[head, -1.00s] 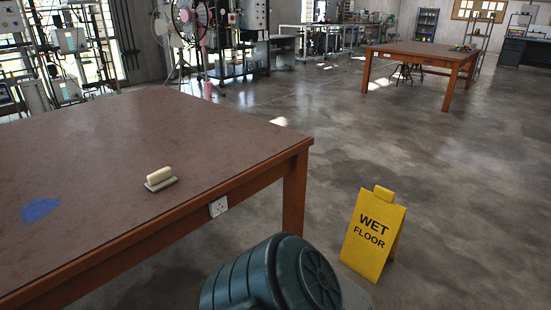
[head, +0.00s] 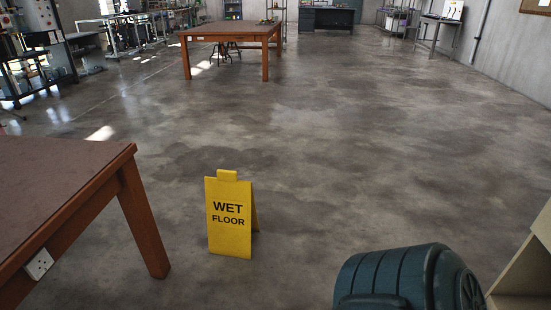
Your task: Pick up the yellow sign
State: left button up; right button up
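The yellow sign (head: 229,215) stands upright on the concrete floor as a folded A-frame, reading "WET FLOOR". It has a small tab handle at its top. It is left of the middle in the head view, just right of the near table's leg and apart from it. Its front panel faces me and its rear panel shows only as a thin edge on the right. Neither of my grippers is in view.
A brown table (head: 60,190) with a wall socket on its side fills the left foreground. A pale open shelf or box (head: 525,270) stands at the right edge. Another brown table (head: 230,33) is far back. Wide bare floor lies beyond and right of the sign.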

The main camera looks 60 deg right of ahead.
aim_at(232, 216)
jog(key=z, duration=1.45)
